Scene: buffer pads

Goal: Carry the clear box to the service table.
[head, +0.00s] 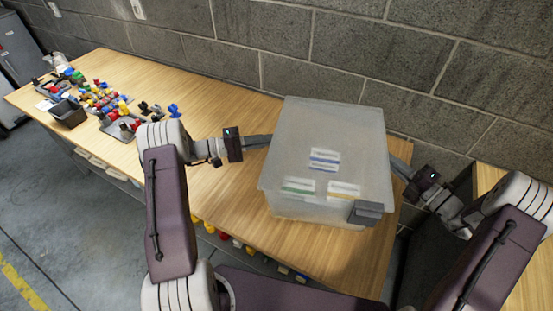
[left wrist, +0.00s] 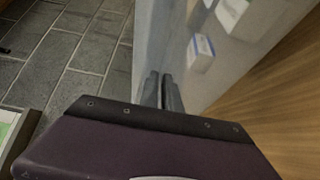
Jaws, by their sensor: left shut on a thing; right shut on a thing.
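The clear box (head: 318,130), a lidded translucent bin with several small labels on it and a grey block at its front right corner, is upright over the right end of the long wooden table. I cannot tell whether its base touches the wood. My left gripper (head: 268,140) is shut on its left side. The left wrist view shows those fingers (left wrist: 162,92) closed at the edge of the box wall (left wrist: 178,40). My right gripper (head: 400,166) is shut on its right side, with its fingertips partly hidden by the box. Which surface is the service table is not clear.
The long wooden table (head: 218,185) carries a dark bin (head: 68,112) and boards with colourful parts (head: 125,125) at its left end. A concrete block wall (head: 230,45) runs behind. Another wooden surface (head: 488,178) is at the far right, partly behind my right arm. Open floor (head: 60,215) lies front left.

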